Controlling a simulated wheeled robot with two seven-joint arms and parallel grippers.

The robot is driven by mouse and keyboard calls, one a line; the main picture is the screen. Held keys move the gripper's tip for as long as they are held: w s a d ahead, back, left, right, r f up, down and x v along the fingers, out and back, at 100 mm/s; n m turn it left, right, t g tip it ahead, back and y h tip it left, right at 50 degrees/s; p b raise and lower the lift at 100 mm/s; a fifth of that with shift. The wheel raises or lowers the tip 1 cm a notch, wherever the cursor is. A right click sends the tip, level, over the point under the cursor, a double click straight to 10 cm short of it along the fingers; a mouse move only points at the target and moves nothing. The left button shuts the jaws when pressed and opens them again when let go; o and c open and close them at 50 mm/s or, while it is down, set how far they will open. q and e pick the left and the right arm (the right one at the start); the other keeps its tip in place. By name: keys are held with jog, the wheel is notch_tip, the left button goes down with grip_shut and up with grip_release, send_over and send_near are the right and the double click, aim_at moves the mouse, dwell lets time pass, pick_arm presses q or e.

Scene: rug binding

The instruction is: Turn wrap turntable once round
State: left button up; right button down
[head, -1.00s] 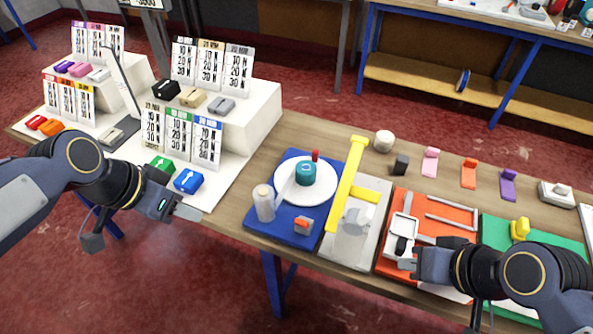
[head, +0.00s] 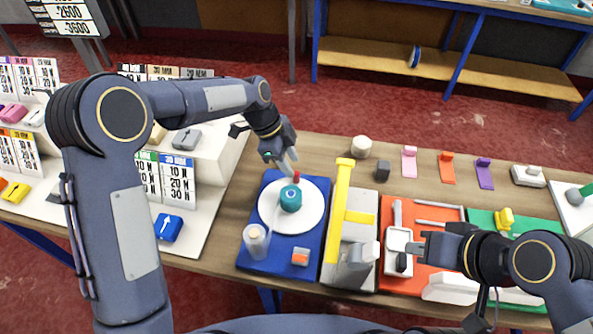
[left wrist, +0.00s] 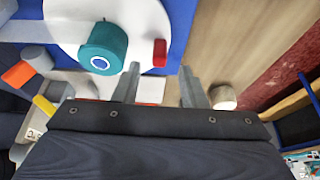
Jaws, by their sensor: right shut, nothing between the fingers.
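The wrap turntable is a white disc (head: 270,215) on a blue base (head: 250,260). A teal roll (head: 290,203) sits at its middle, and a small red peg (head: 296,177) stands near its far edge. My left gripper (head: 287,164) is open and empty, just beyond the red peg. In the left wrist view its two fingers (left wrist: 160,88) are apart. The red peg (left wrist: 160,52) and teal roll (left wrist: 104,45) lie beyond them, the peg in line with the gap. My right gripper (head: 412,248) is shut and empty, beside a white device on the red board.
A clear cylinder (head: 256,240) and a grey-orange block (head: 300,257) stand on the blue base's near side. A tall yellow bar (head: 341,210) stands right of it. A white round piece (head: 361,147) and dark block (head: 382,172) are behind. Display steps fill the left.

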aim_at(296, 172)
pick_arm(q)
jog(key=x, duration=0.5)
jog(key=shift+p, duration=0.4)
grip_shut()
